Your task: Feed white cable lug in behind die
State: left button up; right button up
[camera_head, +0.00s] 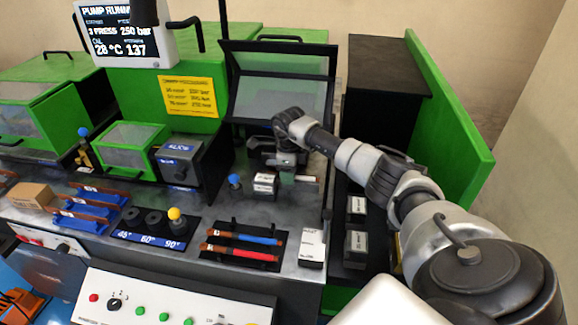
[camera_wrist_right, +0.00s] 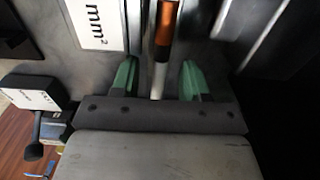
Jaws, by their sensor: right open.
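My right gripper (camera_head: 287,176) is at the press area below the raised clear guard in the head view. In the right wrist view its two green fingertips (camera_wrist_right: 158,76) are apart. A thin piece with a white lower part, which looks like the white cable lug (camera_wrist_right: 158,78), lies between them, with a copper-coloured end (camera_wrist_right: 167,28) beyond. Clear gaps show on both sides of it, so it is not gripped. In the head view the arm and gripper mostly hide it. I cannot tell which part is the die. My left gripper is not in view.
A black rack (camera_head: 240,262) holds a blue cable (camera_head: 255,239) and a red cable (camera_head: 245,252) with copper ends. Labelled blocks (camera_head: 356,243) stand on the right. The clear guard (camera_head: 280,97) is above the arm. A green side panel (camera_head: 450,105) bounds the right.

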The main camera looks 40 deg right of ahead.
grip_shut()
jog(key=shift+w+a+b, duration=0.35)
jog(key=shift+w, duration=0.1)
dwell(0.4)
grip_release()
jog(key=shift+r, duration=0.15)
notch_tip(320, 180, up, 11)
jog(key=shift+f+b, duration=0.2)
jog(key=shift+b, duration=0.2)
